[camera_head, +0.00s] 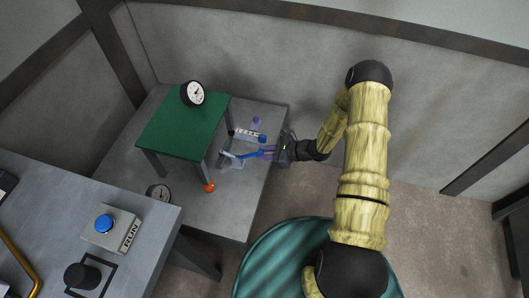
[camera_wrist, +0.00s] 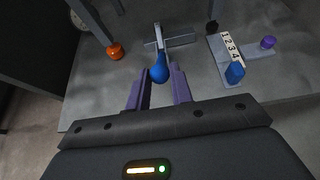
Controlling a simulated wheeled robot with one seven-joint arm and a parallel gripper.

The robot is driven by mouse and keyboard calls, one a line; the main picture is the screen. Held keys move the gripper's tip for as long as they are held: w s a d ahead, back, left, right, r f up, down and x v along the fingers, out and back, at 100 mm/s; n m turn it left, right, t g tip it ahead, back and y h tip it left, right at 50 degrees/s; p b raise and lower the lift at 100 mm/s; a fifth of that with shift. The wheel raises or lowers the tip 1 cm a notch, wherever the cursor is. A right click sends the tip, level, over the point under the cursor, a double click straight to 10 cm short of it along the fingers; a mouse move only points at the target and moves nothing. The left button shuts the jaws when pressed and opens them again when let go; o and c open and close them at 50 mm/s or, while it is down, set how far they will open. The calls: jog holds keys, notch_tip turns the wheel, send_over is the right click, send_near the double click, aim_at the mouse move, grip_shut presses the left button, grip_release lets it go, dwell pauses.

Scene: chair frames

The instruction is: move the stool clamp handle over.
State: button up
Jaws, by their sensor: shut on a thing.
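The clamp handle (camera_head: 246,155) is a blue lever on a grey bracket, low beside the green-topped stool (camera_head: 185,125). In the wrist view the blue handle (camera_wrist: 160,68) points toward me, with its grey bracket (camera_wrist: 178,41) behind it. My gripper (camera_head: 266,153) reaches in from the right. Its purple fingers (camera_wrist: 158,88) are shut on the blue handle, one on each side of its rounded end.
A slider marked with numbers (camera_wrist: 232,47), with a blue knob (camera_wrist: 235,73), stands right of the handle in the wrist view. A purple knob (camera_wrist: 268,42) is beside it. A gauge (camera_head: 193,93) stands on the stool. A bench with a RUN button (camera_head: 104,223) is at left.

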jog(key=shift+s+d+f+b, duration=0.15)
jog(key=shift+d+f+b, duration=0.3)
jog(key=shift+f, duration=0.25)
jog(key=shift+s+d+f+b, duration=0.1)
jog(key=shift+d+f+b, duration=0.3)
jog(key=shift+f, duration=0.3)
jog(key=shift+s+d+f+b, duration=0.1)
jog(key=shift+d+f+b, duration=0.05)
jog(key=shift+f+b, duration=0.45)
jog(key=shift+f, duration=0.1)
jog(key=o, duration=0.9)
jog(key=shift+c, duration=0.2)
jog(key=p+v, duration=0.1)
jog(key=v, duration=1.6)
jog(key=shift+d, duration=0.2)
